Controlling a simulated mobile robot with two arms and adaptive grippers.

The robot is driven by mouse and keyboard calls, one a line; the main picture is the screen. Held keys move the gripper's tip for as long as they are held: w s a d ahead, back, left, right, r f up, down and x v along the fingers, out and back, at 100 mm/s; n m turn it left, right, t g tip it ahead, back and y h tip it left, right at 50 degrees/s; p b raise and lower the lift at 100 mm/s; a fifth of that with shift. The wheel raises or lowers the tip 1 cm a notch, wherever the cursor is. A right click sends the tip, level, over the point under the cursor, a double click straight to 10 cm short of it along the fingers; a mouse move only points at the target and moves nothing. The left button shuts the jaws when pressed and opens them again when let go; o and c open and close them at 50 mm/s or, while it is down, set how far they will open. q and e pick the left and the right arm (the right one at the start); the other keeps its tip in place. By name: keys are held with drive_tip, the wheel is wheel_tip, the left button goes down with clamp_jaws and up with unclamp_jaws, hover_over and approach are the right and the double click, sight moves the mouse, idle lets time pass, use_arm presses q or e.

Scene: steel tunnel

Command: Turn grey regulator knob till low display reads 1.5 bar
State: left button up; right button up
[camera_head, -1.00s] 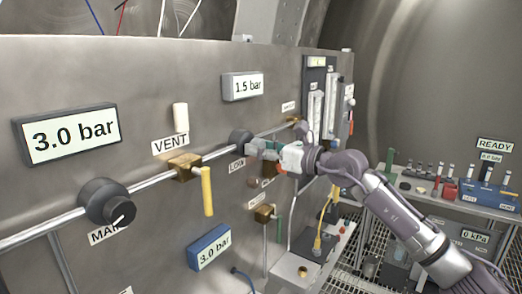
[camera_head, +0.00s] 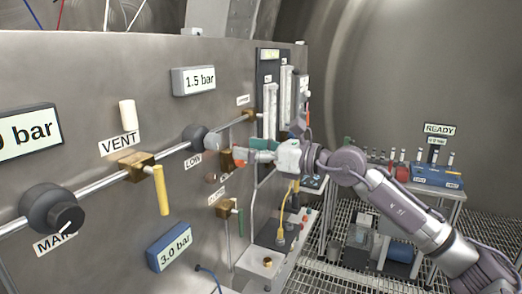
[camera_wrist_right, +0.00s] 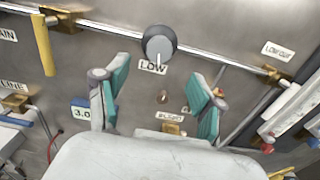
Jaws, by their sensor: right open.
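The grey LOW regulator knob (camera_head: 199,138) sits on the horizontal pipe of the steel panel. Its label LOW is just below it. The low display (camera_head: 194,80) above it reads 1.5 bar. My right gripper (camera_head: 232,153) is just to the right of the knob and apart from it. In the right wrist view the knob (camera_wrist_right: 160,44) shows whole, with its white pointer mark toward the LOW label. My right gripper's teal fingers (camera_wrist_right: 160,82) are spread wide below it with nothing between them. My left gripper is out of view.
A second dark knob (camera_head: 52,210), a VENT valve with a yellow handle (camera_head: 161,190), and a blue 3.0 bar display (camera_head: 170,247) are on the panel. Flowmeter tubes (camera_head: 270,110) stand right of the knob. A bench with a blue READY unit (camera_head: 436,176) stands at the right.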

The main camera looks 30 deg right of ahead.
drive_tip(key=shift+v, duration=1.4)
